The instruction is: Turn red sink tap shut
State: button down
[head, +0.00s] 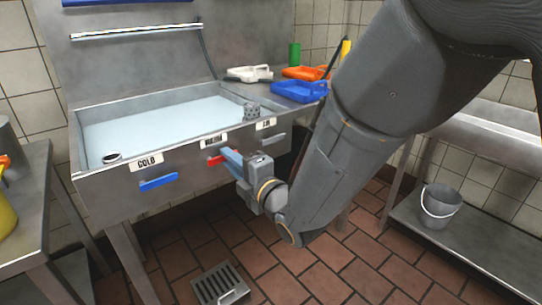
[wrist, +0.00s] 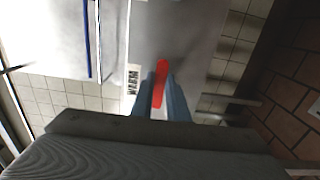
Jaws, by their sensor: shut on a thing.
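The red tap handle (head: 215,160) is on the front face of the metal sink (head: 94,186), below the middle label. My gripper (head: 229,158) is at the handle, with its blue fingers around it. In the wrist view the red handle (wrist: 160,84) lies between the two fingers of my gripper (wrist: 160,90), which is shut on it. Part of the handle is hidden by the fingers in the head view. The sink holds pale water (head: 170,125).
A blue tap handle (head: 158,182) is left of the red one, under the COLD label (head: 147,162). Blue (head: 300,91), orange (head: 304,73) and white (head: 249,73) trays lie on the right counter. A floor drain (head: 220,286) is below. A bucket (head: 440,205) stands on the right shelf.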

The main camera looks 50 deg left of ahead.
jog(key=shift+s, duration=0.2)
jog(key=c, duration=1.7)
grip_release()
jog(key=shift+w, duration=0.1)
jog(key=shift+w+d, duration=0.1)
jog(key=d, duration=0.7)
jog(key=shift+d, duration=0.35)
